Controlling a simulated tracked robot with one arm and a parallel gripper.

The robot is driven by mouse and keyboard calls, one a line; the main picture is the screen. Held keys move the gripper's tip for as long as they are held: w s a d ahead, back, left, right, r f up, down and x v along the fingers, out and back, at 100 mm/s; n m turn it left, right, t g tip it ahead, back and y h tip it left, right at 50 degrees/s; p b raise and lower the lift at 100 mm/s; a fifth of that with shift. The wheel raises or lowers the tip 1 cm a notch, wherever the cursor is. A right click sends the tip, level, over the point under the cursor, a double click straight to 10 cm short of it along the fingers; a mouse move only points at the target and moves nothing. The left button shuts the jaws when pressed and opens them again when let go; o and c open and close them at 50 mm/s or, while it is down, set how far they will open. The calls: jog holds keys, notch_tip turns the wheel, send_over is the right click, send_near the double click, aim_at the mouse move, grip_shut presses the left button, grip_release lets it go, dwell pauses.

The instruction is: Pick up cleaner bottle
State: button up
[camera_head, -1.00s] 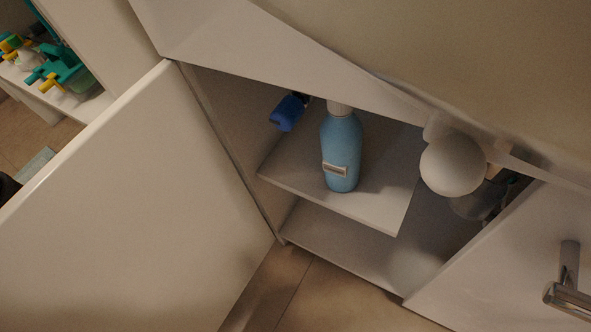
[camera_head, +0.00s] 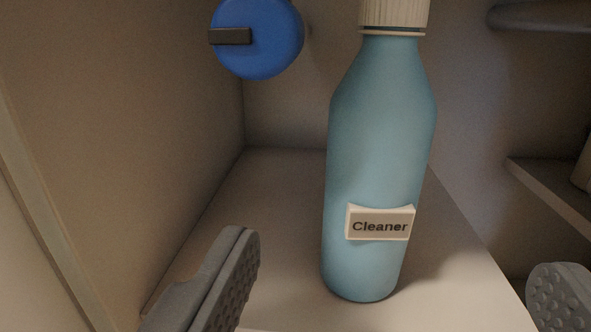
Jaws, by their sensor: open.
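The cleaner bottle (camera_head: 378,150) is light blue with a ribbed cream cap and a white label reading "Cleaner". It stands upright on a white shelf (camera_head: 270,215) inside the cabinet, and the top of its cap is cut off by the picture edge. My gripper (camera_head: 400,290) is open and empty. Its left finger (camera_head: 228,285) shows at the lower left and its right finger (camera_head: 560,297) at the lower right corner. The bottle stands beyond the fingertips, between them in the picture, and neither finger appears to touch it.
A blue round object (camera_head: 262,50) with a dark bar is at the back left, above the shelf. The cabinet's side wall (camera_head: 130,120) rises on the left. A lower ledge (camera_head: 550,195) and a grey curved pipe (camera_head: 545,18) are on the right. The shelf left of the bottle is bare.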

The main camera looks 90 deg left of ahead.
aim_at(380, 171)
jog(key=a, duration=0.2)
jog(key=w+a+b, duration=0.1)
jog(key=a, duration=0.2)
jog(key=a+b, duration=0.1)
jog(key=a, duration=0.1)
jog(key=shift+w+a, duration=0.2)
jog(key=shift+a, duration=0.1)
jog(key=shift+w+a+r+b, duration=0.15)
jog(key=shift+a+b, duration=0.3)
jog(key=shift+a, duration=0.55)
jog(key=shift+w+a+b, duration=0.25)
jog(key=shift+a+b, duration=0.15)
jog(key=shift+a, duration=0.55)
jog(key=shift+w+a+r+b, duration=0.15)
jog(key=shift+a+b, duration=0.3)
jog(key=shift+a, duration=0.55)
jog(key=c, duration=1.3)
